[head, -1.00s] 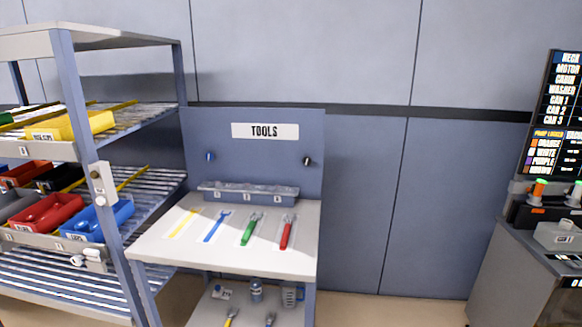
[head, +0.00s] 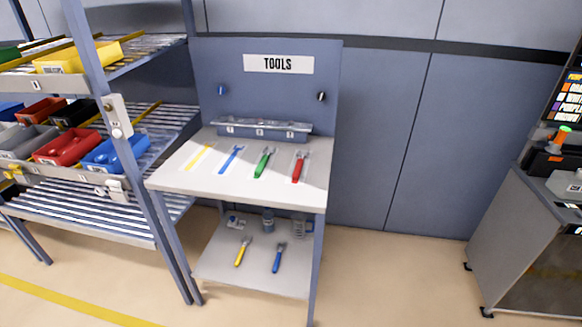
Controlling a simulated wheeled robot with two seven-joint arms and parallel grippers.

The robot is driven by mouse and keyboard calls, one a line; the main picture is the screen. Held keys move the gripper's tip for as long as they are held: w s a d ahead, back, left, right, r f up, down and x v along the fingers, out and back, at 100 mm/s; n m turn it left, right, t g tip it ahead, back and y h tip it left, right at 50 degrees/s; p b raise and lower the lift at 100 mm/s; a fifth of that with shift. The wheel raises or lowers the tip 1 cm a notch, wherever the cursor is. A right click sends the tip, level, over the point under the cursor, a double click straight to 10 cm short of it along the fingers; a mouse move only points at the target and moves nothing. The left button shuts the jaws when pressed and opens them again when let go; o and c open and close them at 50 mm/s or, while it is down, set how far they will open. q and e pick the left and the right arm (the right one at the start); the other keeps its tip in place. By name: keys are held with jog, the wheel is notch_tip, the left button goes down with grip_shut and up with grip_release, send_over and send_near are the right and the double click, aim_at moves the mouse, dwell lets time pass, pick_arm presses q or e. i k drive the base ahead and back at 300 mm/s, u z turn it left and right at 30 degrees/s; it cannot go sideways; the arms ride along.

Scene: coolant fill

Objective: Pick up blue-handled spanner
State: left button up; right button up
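A blue-handled spanner (head: 278,258) lies on the lower shelf (head: 225,272) of the tools bench, near its front right. A yellow-handled spanner (head: 242,252) lies to its left, apart from it. On the bench top (head: 180,180), a green-handled spanner (head: 263,162) and a red-handled spanner (head: 299,166) lie on white patches. To their left are a blue marking (head: 231,159) and a yellow marking (head: 198,158) that look like flat tool outlines. Neither of my grippers shows in the head view.
A shelving rack (head: 96,85) with colored bins stands close on the bench's left. Bottles and small items sit at the back of the lower shelf. A grey cabinet (head: 515,235) stands at the right. The floor (head: 390,280) between bench and cabinet is clear.

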aim_at(279, 255)
jog(key=k, duration=1)
jog(key=z, duration=0.85)
jog(key=i, duration=4.6)
jog(key=u, duration=3.1)
